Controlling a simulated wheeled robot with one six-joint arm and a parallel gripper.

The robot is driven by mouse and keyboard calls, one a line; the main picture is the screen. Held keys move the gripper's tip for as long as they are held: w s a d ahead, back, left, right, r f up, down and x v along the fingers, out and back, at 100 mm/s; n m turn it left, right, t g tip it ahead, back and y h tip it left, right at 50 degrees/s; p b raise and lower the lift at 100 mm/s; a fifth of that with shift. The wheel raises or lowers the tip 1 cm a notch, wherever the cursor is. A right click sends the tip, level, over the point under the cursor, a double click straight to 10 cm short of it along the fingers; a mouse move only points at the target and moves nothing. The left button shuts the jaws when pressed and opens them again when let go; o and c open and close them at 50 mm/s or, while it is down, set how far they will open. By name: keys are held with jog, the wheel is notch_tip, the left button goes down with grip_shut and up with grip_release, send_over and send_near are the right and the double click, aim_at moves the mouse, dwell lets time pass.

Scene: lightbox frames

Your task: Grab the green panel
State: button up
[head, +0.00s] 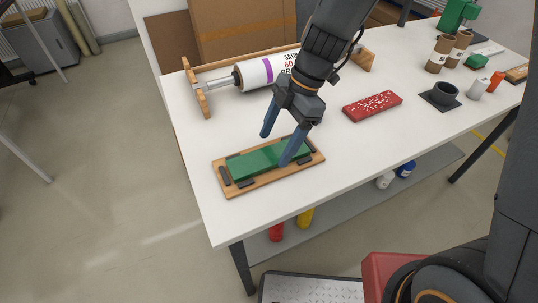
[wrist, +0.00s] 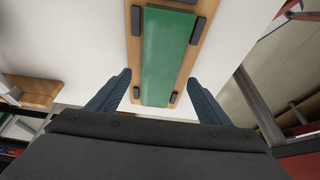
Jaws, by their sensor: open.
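The green panel (head: 262,162) lies flat on a wooden board (head: 240,190) with dark corner blocks, near the front left corner of the white table. My gripper (head: 277,149) is open and empty, with its two blue fingers spread above the board. One finger hides part of the panel's right portion in the head view. I cannot tell exactly how high the fingertips are above the panel.
A white roll (head: 258,73) on a wooden stand (head: 203,98) is behind the gripper. A red speckled block (head: 372,105) lies to the right. The white table (head: 350,150) is bare right of the board.

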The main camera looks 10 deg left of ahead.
aim_at(269, 158)
jog(key=shift+p+x, duration=0.3)
jog(key=shift+x, duration=1.15)
jog(key=c, duration=1.3)
jog(key=shift+w+r, duration=0.1)
jog(key=shift+r, duration=0.05)
